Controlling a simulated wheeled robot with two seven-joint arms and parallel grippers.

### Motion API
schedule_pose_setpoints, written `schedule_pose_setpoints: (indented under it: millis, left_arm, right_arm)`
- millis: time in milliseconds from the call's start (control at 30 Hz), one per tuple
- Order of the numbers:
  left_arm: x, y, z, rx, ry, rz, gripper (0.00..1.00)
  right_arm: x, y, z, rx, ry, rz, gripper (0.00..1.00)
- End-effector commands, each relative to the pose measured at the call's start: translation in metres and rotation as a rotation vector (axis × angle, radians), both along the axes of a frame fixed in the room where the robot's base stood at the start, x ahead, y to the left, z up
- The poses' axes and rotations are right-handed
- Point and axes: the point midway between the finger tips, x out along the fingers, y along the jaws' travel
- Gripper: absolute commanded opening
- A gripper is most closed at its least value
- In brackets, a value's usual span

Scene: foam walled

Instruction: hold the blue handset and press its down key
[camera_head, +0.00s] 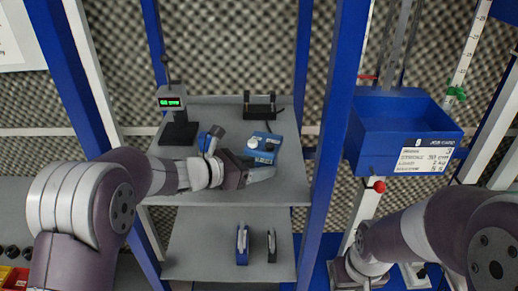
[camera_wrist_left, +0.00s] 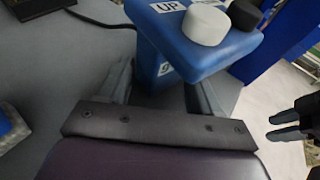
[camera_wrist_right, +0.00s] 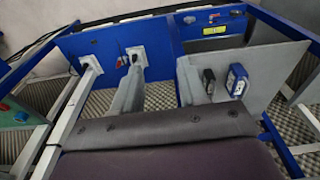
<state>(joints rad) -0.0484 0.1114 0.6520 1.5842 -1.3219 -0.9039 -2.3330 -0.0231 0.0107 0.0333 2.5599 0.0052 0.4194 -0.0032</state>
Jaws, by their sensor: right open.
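The blue handset (camera_head: 263,149) stands on the upper grey shelf, with a white key and a black key on top. In the left wrist view the handset (camera_wrist_left: 170,50) shows its white key (camera_wrist_left: 205,25) beside an "UP" label, and the black key (camera_wrist_left: 243,14) beyond; no label for the black key is legible. My left gripper (camera_head: 262,172) is at the handset; its fingers (camera_wrist_left: 160,85) lie on both sides of the blue stem. Whether both touch it is unclear. My right gripper (camera_wrist_right: 162,70) is open and empty, low and away to the right.
A display with green digits (camera_head: 170,101) and a black holder (camera_head: 260,107) stand at the shelf's back. A blue bin (camera_head: 402,135) hangs right, beyond a blue post (camera_head: 338,120). A blue item (camera_head: 242,245) and a black item (camera_head: 271,246) are on the lower grey panel (camera_head: 200,250).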

Motion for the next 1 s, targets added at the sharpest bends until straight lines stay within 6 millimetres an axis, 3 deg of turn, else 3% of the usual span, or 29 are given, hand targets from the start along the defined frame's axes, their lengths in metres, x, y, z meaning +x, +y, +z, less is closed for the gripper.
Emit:
schedule_pose_setpoints:
  millis: [33,100,167,1000]
  left_arm:
    - [0.0,0.0001,0.0,0.0,0.0,0.0,0.47]
    - [0.0,0.0001,0.0,0.0,0.0,0.0,0.47]
    - [-0.0001,0.0001,0.0,0.0,0.0,0.0,0.47]
    - [0.0,0.0002,-0.0001,0.0,0.0,0.0,0.47]
  right_arm:
    - [0.0,0.0,0.0,0.0,0.0,0.0,0.39]
    - [0.0,0.0,0.0,0.0,0.0,0.0,0.17]
    - [0.0,0.0,0.0,0.0,0.0,0.0,0.0]
    - [-0.0001,0.0,-0.0001,0.0,0.0,0.0,0.0]
